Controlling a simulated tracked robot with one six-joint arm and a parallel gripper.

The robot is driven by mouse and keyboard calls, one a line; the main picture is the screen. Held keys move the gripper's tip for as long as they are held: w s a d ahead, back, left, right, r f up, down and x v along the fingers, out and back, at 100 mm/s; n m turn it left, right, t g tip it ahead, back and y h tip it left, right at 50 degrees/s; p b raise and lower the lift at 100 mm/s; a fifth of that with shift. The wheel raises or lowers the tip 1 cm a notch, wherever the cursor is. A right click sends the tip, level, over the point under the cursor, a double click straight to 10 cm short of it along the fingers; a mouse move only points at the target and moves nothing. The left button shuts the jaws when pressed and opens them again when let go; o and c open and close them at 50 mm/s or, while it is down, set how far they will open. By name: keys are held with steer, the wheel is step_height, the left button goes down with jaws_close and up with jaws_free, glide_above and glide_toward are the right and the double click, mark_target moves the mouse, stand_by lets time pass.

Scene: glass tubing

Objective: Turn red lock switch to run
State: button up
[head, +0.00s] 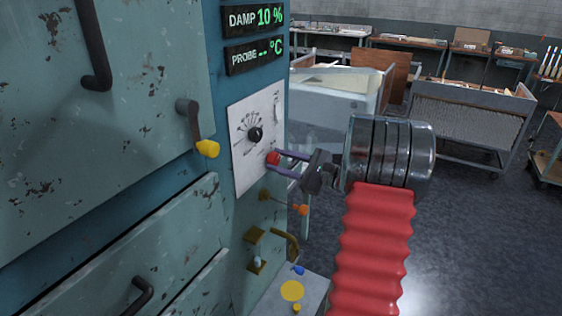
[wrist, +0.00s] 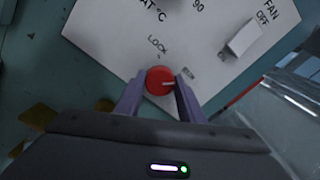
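The red lock switch (head: 272,158) is a small round knob low on the white control panel (head: 243,165). In the wrist view the red switch (wrist: 159,81) sits between my fingertips, with the word LOCK above it and a small, hard-to-read label to its upper right. A pale pointer mark on its face points right, roughly toward my right finger and below that label. My gripper (head: 278,158) reaches the panel from the right; its two purple fingers, also in the wrist view (wrist: 160,84), flank the knob and appear closed on its sides.
A black dial (head: 255,134) is just above the switch. A FAN switch (wrist: 242,39) is at the panel's right. A yellow-tipped handle (head: 207,148) juts out left of the panel; an orange-tipped lever (head: 300,209) is below. A glass-sided cart (head: 335,95) stands behind.

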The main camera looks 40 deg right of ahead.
steer(key=o, duration=0.5)
steer(key=shift+f, duration=0.1)
steer(key=shift+c, duration=0.2)
steer(key=shift+s, duration=0.15)
steer(key=v, duration=1.3)
steer(key=shift+s, duration=0.3)
steer(key=shift+d, duration=0.1)
